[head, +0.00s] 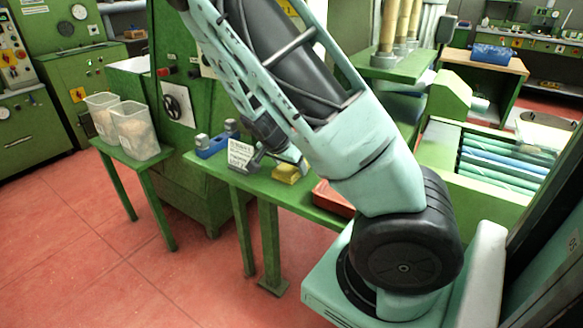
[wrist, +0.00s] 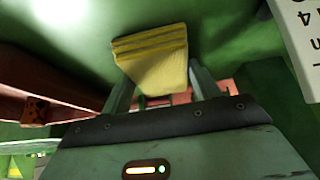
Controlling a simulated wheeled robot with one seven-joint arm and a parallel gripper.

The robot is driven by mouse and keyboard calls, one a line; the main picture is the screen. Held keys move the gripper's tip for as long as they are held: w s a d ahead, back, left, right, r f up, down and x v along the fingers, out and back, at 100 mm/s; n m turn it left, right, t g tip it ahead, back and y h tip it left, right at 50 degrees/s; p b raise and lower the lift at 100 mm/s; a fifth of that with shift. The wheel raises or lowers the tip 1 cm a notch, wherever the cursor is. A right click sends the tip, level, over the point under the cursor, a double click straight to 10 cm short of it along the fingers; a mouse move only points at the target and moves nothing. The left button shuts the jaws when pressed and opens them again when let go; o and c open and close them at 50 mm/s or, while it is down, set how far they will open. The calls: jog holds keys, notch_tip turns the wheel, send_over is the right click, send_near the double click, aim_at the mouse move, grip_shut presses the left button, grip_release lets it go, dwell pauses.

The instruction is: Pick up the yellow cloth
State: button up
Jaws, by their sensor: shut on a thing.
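The yellow cloth (head: 287,174) is a folded stack on the green bench (head: 222,171) in the head view, partly beside my arm. In the wrist view the yellow cloth (wrist: 152,58) sits between the two fingers of my gripper (wrist: 161,82), its folded layers showing at the far edge. My gripper is shut on it. The cloth looks at or close to the green bench surface; I cannot tell whether it is touching. My arm hides part of the bench in the head view.
A white printed card (head: 240,156) stands left of the cloth, also at the wrist view's right edge (wrist: 303,38). A blue box (head: 211,146) is behind the card. A red tray (head: 333,199) lies to the right. Clear bins (head: 135,130) stand on a separate stand.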

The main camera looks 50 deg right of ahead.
jog(key=shift+r, duration=0.15)
jog(key=shift+r+p, duration=0.2)
jog(key=shift+p, duration=0.2)
jog(key=shift+a+r, duration=0.1)
jog(key=shift+a, duration=0.1)
jog(key=s+a+p, duration=0.2)
jog(key=a+p, duration=1.2)
jog(key=a, duration=1.7)
jog(key=shift+s+a+p, duration=0.25)
jog(key=shift+a+p, duration=0.05)
jog(key=shift+p, duration=0.1)
jog(key=shift+o, duration=0.4)
